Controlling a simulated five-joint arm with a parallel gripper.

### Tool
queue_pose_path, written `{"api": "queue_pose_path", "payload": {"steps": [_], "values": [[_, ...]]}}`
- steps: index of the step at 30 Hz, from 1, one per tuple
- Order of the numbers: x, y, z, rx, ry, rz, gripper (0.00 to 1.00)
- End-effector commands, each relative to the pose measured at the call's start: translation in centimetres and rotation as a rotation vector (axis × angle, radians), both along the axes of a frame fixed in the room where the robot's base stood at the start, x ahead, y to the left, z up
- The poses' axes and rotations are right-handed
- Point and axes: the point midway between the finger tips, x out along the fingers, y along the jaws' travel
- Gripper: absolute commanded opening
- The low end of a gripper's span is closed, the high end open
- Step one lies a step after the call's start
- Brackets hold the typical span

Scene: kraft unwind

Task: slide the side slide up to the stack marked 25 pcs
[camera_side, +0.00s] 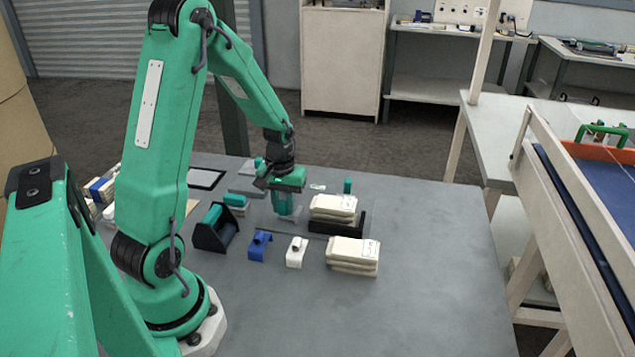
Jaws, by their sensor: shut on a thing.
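My gripper (286,205) points down over the grey table, left of the rear stack. It is shut on what looks like the side slide; its jaws hide most of that piece, and only a pale grey part (291,214) shows at the tips. A cream stack of flat packs (333,205) sits at a black angled stop (350,226), with a gap between it and my gripper. A second cream stack (352,254) lies nearer the camera. Both carry small labels, too small to read, so I cannot tell which is marked 25 pcs.
A black holder with a teal-topped roll (215,228) stands left of my gripper. A blue bracket (259,246) and a white bracket (296,252) stand in front. A small teal post (347,186) rises behind the rear stack. The table's right side is clear.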

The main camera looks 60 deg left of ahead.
Motion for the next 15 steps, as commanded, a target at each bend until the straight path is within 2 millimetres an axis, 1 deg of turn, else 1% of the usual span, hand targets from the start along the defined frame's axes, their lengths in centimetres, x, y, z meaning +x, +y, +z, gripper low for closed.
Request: {"api": "queue_pose_path", "payload": {"steps": [3, 6, 14, 15], "values": [[1.0, -1.0, 0.0, 0.000, 0.000, -0.004, 0.01], [1.4, -1.4, 0.0, 0.000, 0.000, -0.003, 0.01], [1.5, -1.5, 0.1, 0.000, 0.000, -0.001, 0.01], [1.5, -1.5, 0.1, 0.000, 0.000, -0.001, 0.26]]}}
